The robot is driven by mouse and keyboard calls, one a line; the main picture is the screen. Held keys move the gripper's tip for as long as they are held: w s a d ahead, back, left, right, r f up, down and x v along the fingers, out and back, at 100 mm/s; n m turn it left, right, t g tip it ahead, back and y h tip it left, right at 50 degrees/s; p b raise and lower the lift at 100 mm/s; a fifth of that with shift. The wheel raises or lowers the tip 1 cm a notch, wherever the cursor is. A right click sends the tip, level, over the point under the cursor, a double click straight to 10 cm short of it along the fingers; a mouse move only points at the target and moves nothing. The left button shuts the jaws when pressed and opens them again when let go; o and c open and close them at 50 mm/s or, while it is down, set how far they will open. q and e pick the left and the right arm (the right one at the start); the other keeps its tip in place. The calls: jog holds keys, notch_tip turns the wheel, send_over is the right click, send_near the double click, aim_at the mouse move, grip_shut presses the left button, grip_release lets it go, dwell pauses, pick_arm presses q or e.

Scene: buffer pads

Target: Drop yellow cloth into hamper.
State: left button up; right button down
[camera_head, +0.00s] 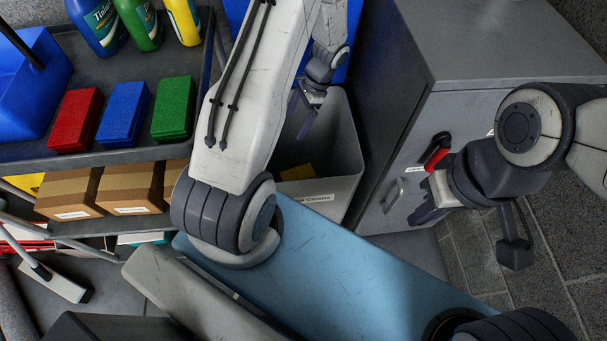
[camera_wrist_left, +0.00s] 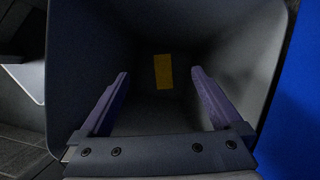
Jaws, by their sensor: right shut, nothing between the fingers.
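The grey hamper (camera_head: 345,192) stands in the middle of the head view, with a label on its front, partly hidden by my left arm. My right gripper (camera_head: 428,214) is shut and empty, in front of the grey cabinet.
A grey cart (camera_head: 50,160) at the left holds red, blue and green blocks (camera_head: 122,114), bottles and cardboard boxes (camera_head: 130,188). A grey cabinet (camera_head: 400,140) with a red-handled latch stands right of the hamper. A blue surface (camera_wrist_left: 295,110) is beside the hamper.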

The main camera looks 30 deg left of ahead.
pick_arm(q)
jog(key=p+v, duration=0.1)
jog(key=v, duration=0.9)
jog(key=shift+r, duration=0.25)
